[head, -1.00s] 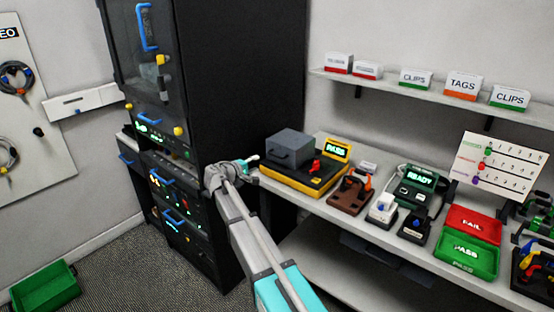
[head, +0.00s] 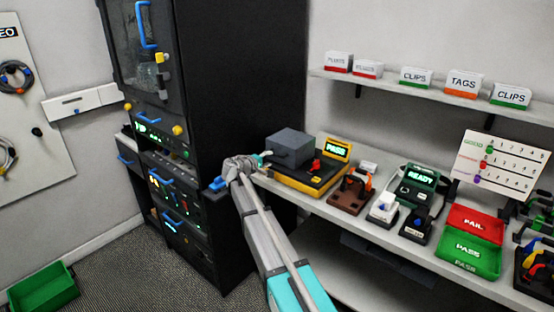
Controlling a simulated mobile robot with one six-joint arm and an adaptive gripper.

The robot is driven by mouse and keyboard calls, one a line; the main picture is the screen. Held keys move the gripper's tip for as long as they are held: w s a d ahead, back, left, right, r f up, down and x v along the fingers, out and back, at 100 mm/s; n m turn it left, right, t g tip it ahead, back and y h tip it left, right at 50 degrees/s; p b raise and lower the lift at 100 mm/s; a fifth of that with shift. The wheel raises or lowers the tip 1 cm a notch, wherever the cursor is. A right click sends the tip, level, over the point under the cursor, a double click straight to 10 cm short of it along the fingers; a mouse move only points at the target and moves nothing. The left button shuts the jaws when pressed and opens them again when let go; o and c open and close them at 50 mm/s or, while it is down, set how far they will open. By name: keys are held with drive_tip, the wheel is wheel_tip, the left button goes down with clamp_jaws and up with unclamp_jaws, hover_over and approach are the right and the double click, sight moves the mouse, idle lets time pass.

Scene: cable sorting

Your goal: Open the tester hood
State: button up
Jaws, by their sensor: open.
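The tester (head: 297,186) is a black and yellow box at the left end of the bench, with a lit PASS display (head: 337,150). Its grey hood (head: 289,143) sits down on the left part of the base, with a dark handle (head: 281,155) on its front. A small red part (head: 316,164) stands on the base to the right of the hood. My gripper (head: 263,156) is open at the hood's left front, close to the handle. Its fingers are small in the view, and I cannot tell whether they touch the handle.
A brown fixture (head: 352,189), a READY unit (head: 420,177) and red FAIL (head: 474,223) and green PASS (head: 468,250) trays stand further right on the bench. A dark cabinet (head: 228,120) rises just left of my gripper. A shelf (head: 425,92) with labelled boxes hangs above.

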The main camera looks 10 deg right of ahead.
sight(277, 156)
drive_tip(key=shift+b+x, duration=0.5)
drive_tip(key=shift+x, duration=2.55)
clamp_jaws()
